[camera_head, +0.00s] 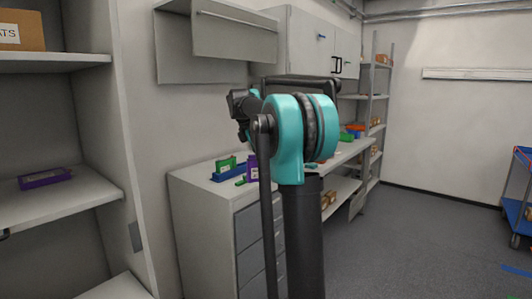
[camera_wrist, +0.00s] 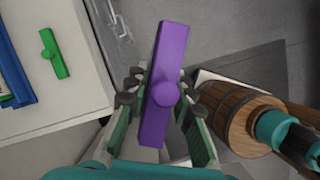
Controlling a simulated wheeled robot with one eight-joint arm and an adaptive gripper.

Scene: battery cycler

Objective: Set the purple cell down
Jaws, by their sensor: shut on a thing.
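My gripper (camera_wrist: 157,98) is shut on a purple cell (camera_wrist: 172,50) in the wrist view. The cell is long and flat with a round knob, and it stands out well past the fingers. It is held beside the edge of a pale counter (camera_wrist: 75,110), with grey floor showing behind it. In the head view a purple piece (camera_head: 251,168) shows by the counter, partly behind my arm; I cannot tell whether it is the held cell. My gripper is mostly hidden by my arm there.
A blue tray (camera_head: 228,174) and green cells (camera_head: 226,163) are on the counter's far left part. Another purple cell (camera_head: 45,177) lies on the left shelf. A brown wooden barrel-like thing (camera_wrist: 235,112) is right of the gripper. A blue cart (camera_head: 515,215) stands at far right.

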